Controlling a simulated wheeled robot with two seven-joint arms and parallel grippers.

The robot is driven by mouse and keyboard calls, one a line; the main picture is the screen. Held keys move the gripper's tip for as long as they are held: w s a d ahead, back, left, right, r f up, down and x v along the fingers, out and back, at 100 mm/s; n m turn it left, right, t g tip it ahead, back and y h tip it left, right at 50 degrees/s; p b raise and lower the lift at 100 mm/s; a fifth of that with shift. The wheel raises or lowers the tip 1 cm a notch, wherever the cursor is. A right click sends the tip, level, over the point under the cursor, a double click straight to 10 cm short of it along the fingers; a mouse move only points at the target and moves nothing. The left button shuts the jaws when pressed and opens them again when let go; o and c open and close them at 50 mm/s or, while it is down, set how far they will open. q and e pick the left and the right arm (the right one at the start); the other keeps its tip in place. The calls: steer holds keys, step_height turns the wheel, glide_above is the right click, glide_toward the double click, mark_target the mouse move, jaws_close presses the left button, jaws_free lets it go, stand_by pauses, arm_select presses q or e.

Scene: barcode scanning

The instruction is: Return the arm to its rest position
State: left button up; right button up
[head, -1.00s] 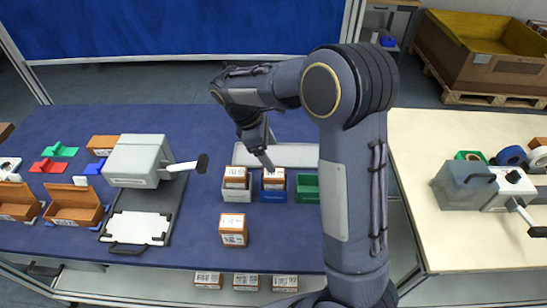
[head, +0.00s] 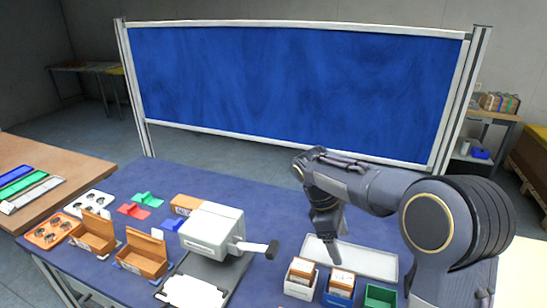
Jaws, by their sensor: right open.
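My right arm comes in from the lower right and bends over the blue-topped table (head: 150,173). Its gripper (head: 328,237) hangs pointing down above the table, near the white tray (head: 378,262). It is open and nothing shows between its fingers. The gripper is above and behind the small bins, apart from them. A white bin (head: 297,291) and a blue bin (head: 336,299) each hold a box. The green bin (head: 379,297) is partly hidden at the picture's lower edge. My left gripper is not in view.
A grey machine with a lever (head: 211,231) stands left of the gripper. Open brown boxes (head: 143,258), red (head: 133,210) and green (head: 147,199) pieces lie further left. A blue partition (head: 290,90) stands behind the table. A wooden side table (head: 75,178) is at far left.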

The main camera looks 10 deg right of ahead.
steer(key=s+a+m+t+y, duration=0.2)
steer(key=s+m, duration=0.4)
steer(key=s, duration=0.5)
steer(key=s+a+m+t+y, duration=0.2)
steer(key=s+m+t+y, duration=0.3)
steer(key=s, duration=0.7)
steer(key=shift+s+a+r+m+t+y, duration=0.15)
steer(key=shift+s+a+m+t+y, duration=0.25)
steer(key=shift+m, duration=0.8)
steer(key=shift+w, duration=0.1)
